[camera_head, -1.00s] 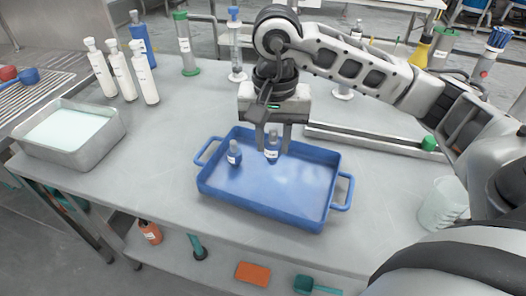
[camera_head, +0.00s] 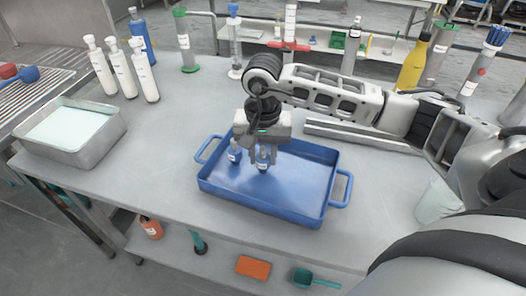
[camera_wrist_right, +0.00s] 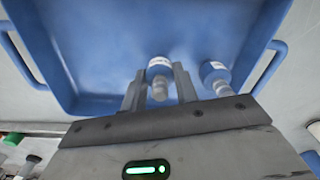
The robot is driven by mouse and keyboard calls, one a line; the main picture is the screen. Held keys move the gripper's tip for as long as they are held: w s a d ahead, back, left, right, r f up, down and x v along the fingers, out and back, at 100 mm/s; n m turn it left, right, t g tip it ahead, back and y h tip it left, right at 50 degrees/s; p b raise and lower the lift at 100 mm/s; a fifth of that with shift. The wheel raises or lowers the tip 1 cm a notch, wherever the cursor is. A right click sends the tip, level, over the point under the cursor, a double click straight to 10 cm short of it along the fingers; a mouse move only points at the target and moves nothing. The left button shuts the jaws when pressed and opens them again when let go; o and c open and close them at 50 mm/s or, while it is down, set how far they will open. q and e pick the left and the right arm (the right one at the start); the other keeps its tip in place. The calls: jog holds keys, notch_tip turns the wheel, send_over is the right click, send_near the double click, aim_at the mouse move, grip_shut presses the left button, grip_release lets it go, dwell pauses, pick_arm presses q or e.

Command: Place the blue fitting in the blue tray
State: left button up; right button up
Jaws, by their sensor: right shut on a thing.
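The blue tray (camera_head: 318,212) stands on the grey table; it also fills the top of the right wrist view (camera_wrist_right: 205,22). My right gripper (camera_head: 261,154) points down over the tray's back left part. My left gripper is not in view.
White bottles (camera_head: 120,70) and a metal basin (camera_head: 70,130) stand at the left. A green-based cylinder (camera_head: 186,45) and a yellow bottle (camera_head: 414,62) stand at the back. A clear beaker (camera_head: 437,200) is at the right. The tray's front and right are empty.

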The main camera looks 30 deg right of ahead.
jog(key=shift+f, duration=0.25)
jog(key=o, duration=1)
jog(key=shift+r, duration=0.1)
jog(key=shift+c, duration=0.2)
notch_tip(320, 180, up, 12)
jog(key=b, duration=0.1)
jog(key=shift+r, duration=0.25)
jog(key=shift+s+f, duration=0.1)
